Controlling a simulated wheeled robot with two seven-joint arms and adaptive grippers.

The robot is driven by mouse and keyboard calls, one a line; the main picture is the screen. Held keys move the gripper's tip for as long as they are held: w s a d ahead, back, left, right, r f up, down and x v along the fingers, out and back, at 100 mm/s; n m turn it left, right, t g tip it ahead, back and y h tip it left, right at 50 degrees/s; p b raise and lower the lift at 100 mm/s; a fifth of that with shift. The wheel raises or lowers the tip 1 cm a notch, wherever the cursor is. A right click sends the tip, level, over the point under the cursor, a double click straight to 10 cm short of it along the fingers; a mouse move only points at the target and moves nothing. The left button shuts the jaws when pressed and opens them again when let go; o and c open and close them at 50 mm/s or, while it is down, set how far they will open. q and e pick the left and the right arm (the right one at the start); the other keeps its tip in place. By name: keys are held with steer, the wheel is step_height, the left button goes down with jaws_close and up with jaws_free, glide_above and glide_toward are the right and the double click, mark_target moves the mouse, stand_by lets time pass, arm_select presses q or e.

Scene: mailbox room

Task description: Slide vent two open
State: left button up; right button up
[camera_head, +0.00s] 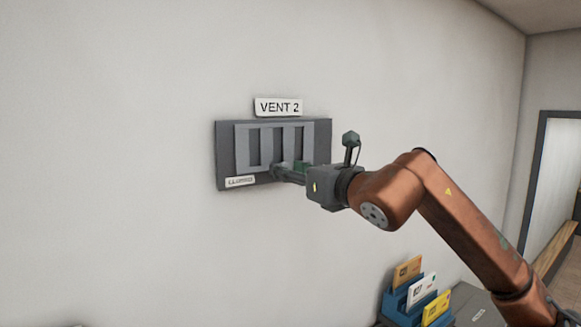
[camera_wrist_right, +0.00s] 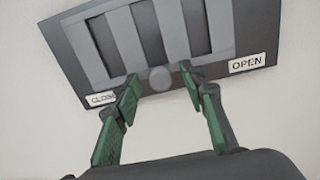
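Vent two (camera_head: 225,145) is a dark grey wall panel with a lighter slatted plate (camera_head: 243,142) on its front. A sign (camera_head: 278,107) reading VENT 2 is above it. In the right wrist view, a round grey knob (camera_wrist_right: 160,79) sits at the plate's lower edge, between a CLOSED label (camera_wrist_right: 104,99) on the left and an OPEN label (camera_wrist_right: 247,63) on the right. My right gripper (camera_head: 288,172) is at the panel's lower edge. Its green fingers are open, one on each side of the knob, with gaps showing. In the head view the gripper hides the knob and OPEN label.
Blue holders with coloured cards (camera_head: 408,270) stand on a dark surface at the lower right, below my right arm. A doorway (camera_head: 550,180) is at the far right. The wall left of the panel is bare.

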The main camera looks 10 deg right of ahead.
steer(key=shift+c, duration=0.2)
jaws_close()
stand_by(0.5)
